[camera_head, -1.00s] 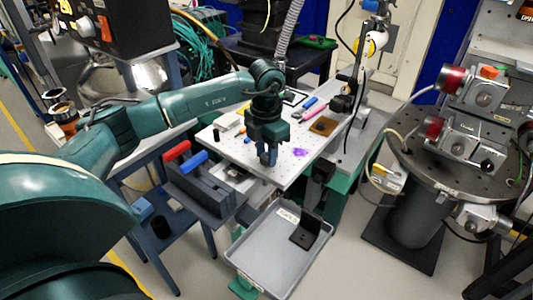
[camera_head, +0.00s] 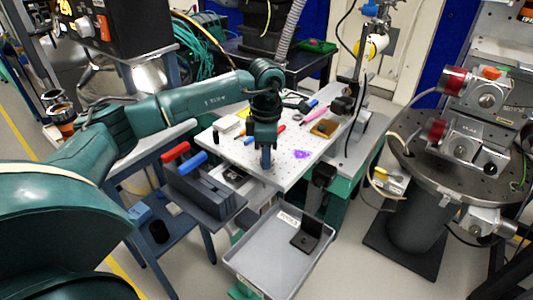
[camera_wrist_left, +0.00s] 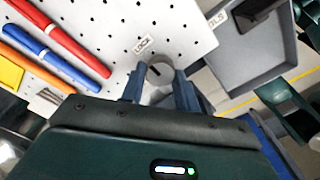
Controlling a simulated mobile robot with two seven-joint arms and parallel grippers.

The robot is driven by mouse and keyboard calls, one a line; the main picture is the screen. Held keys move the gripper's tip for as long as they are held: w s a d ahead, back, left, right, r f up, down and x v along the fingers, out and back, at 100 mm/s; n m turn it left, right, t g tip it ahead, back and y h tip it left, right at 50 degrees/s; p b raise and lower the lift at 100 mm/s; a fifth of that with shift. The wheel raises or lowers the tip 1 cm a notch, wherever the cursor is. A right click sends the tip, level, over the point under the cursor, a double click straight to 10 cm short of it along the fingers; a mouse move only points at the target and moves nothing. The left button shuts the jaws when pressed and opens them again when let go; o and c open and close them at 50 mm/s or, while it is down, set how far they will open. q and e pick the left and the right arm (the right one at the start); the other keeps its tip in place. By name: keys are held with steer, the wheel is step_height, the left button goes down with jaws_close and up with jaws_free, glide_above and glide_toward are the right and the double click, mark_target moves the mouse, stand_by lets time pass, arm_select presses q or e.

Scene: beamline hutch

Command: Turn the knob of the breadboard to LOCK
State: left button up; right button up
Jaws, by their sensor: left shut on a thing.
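The breadboard (camera_head: 240,158) is a white perforated plate in the middle of the head view. Its knob (camera_wrist_left: 159,74) is a pale grey round piece with a dark line on top, near the board's edge in the left wrist view. A small LOCK label (camera_wrist_left: 142,45) lies beside the knob. My left gripper (camera_head: 266,165) points down at the board's front part. In the left wrist view its fingers (camera_wrist_left: 160,84) are shut on the knob, one on each side. The fingers hide the knob in the head view. My right gripper is in neither view.
A grey tray (camera_head: 243,266) with a black bracket (camera_head: 307,236) stands in front. A dark rack with red and blue handles (camera_head: 200,185) stands at left.

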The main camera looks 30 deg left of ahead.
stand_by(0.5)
arm_select(q)
steer(key=o, duration=1)
step_height(320, 180, up, 13)
steer(key=shift+r, duration=0.15)
